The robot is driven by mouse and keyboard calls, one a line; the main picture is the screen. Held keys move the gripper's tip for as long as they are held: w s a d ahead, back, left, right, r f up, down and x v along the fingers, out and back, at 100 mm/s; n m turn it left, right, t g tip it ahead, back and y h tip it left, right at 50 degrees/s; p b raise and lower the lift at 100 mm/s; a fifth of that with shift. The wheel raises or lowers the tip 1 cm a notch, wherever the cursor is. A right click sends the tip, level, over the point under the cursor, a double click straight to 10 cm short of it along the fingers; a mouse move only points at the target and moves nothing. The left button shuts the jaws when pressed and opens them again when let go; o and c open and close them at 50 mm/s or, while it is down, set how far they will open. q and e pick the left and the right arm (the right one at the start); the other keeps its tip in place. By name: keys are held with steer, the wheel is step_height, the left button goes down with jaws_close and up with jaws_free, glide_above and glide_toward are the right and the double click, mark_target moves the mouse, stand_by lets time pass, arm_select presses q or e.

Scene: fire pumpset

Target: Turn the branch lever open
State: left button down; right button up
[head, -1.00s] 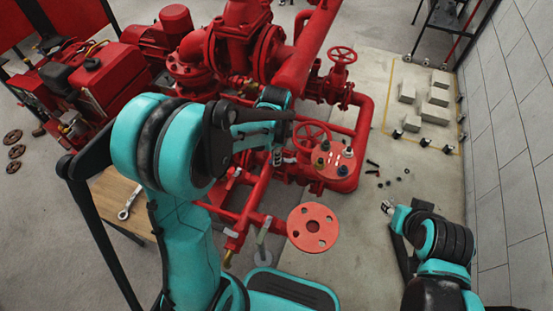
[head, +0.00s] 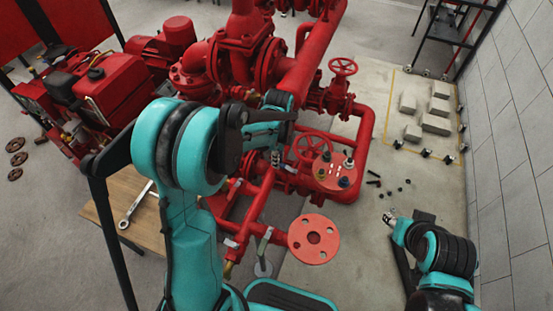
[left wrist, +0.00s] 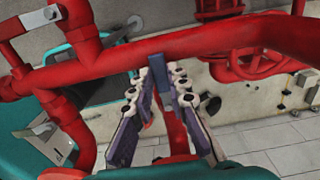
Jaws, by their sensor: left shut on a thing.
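The branch lever appears in the left wrist view as a flat dark-blue handle (left wrist: 158,72) across a red branch pipe (left wrist: 110,62). My left gripper (left wrist: 162,80) is shut on this handle, with one finger on each side. The lever's lower end and pivot are hidden by the fingers and pipe. In the head view my left arm covers most of the gripper and the handle. My right gripper (head: 388,218) is low at the right over the floor, away from the pipes. It is too small to tell whether it is open.
A grey lever (head: 264,244) stands beside a round red flange (head: 314,239) on the near pipe. A wrench (head: 136,204) lies on a wooden table. Pale blocks (head: 437,106) lie at the right.

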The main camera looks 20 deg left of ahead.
arm_select(q)
steer(key=shift+w, duration=0.1)
steer(key=c, duration=1.5)
jaws_free()
steer(key=shift+a, duration=0.1)
steer(key=shift+o, duration=0.2)
step_height(320, 180, up, 12)
steer(key=s+d+n+t, duration=0.1)
steer(key=s+n+t, duration=0.6)
steer(key=s+n, duration=0.9)
steer(key=r+n, duration=0.1)
steer(key=n, duration=0.1)
steer(key=shift+s+n, duration=0.3)
steer(key=shift+s, duration=0.1)
